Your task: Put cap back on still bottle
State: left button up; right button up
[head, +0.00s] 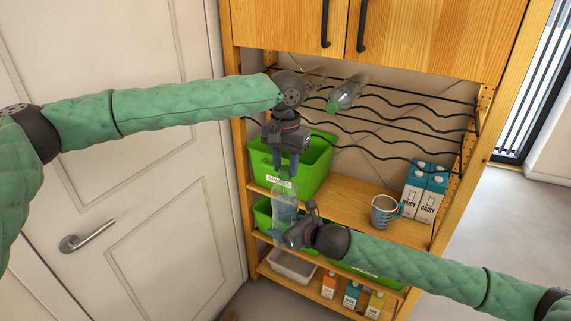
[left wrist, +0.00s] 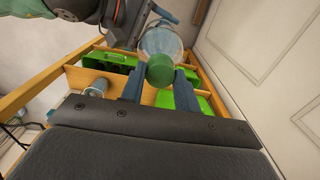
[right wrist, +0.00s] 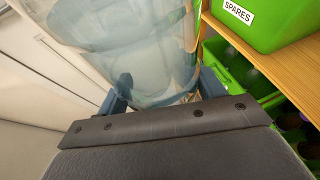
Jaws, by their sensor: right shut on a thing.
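The clear bottle (head: 284,205) stands upright in my right gripper (head: 290,232), which is shut on its lower body. The bottle fills the upper part of the right wrist view (right wrist: 135,45). My left gripper (head: 285,172) points down just above the bottle. In the left wrist view a green cap (left wrist: 160,71) sits between the left fingertips and looks gripped, with the bottle (left wrist: 162,42) beyond it. Whether the cap touches the bottle's mouth cannot be told; the left fingers hide that spot in the head view.
Another bottle with a green cap (head: 345,93) lies on the black wire rack (head: 420,122). Green bins (head: 316,160), a mug (head: 384,210) and dairy cartons (head: 424,195) stand on the wooden shelves. A white door (head: 120,190) is at the left.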

pick_arm(q)
jog(key=m, duration=1.1)
jog(key=o, duration=1.1)
jog(key=shift+r, duration=2.25)
jog(key=shift+r, duration=0.1)
jog(key=shift+c, duration=0.4)
